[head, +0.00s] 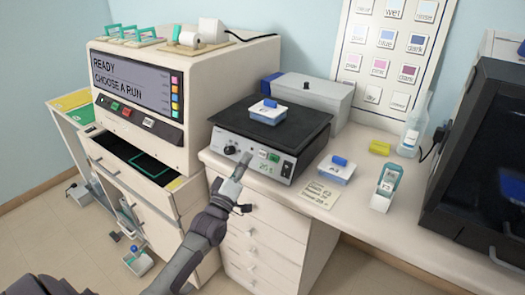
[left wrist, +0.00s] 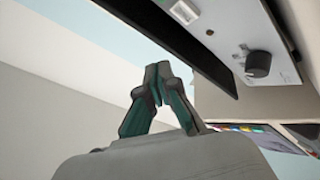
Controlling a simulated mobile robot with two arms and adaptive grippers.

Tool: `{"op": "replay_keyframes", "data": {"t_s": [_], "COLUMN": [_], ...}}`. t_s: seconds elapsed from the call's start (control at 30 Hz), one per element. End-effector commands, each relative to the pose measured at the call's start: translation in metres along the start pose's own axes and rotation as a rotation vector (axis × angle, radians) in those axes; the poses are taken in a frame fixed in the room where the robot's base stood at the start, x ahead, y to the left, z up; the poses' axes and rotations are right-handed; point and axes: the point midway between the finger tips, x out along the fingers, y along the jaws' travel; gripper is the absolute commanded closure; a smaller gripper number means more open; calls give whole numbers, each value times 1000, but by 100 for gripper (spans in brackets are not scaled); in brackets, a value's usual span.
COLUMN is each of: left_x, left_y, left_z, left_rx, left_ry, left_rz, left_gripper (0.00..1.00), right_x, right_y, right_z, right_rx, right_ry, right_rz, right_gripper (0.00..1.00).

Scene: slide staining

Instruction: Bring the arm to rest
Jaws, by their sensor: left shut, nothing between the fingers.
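My left arm comes in from the bottom left of the head view. Its gripper (head: 242,168) is shut and empty, in front of the hot plate's (head: 262,146) control panel, by the drawer cabinet's top edge. I cannot tell whether it touches the panel. In the left wrist view the fingers (left wrist: 158,72) meet at their tips with nothing between them. My right gripper is not in view.
A blue and white slide box (head: 268,115) sits on the hot plate. The stainer (head: 190,100) at left has an open drawer (head: 135,165). A black machine (head: 480,170) stands far right.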

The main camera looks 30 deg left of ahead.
Motion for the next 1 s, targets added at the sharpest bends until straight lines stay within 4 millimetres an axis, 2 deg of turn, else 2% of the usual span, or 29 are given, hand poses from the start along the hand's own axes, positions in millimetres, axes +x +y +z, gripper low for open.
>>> {"op": "replay_keyframes", "data": {"t_s": [0.77,0.87,0.97,1.0], "left_x": [-1,-7,-26,-37], "left_y": [-2,-16,-50,-68], "left_z": [2,13,39,53], "left_rx": [1,22,78,111], "left_ry": [-2,-26,-88,-124], "left_rz": [-4,-40,-124,-168], "left_gripper": [100,100,100,100], "right_x": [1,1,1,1], "right_y": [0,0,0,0], "right_z": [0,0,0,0], "right_rx": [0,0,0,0], "right_ry": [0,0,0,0], "right_rz": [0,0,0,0], "right_gripper": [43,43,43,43]}}
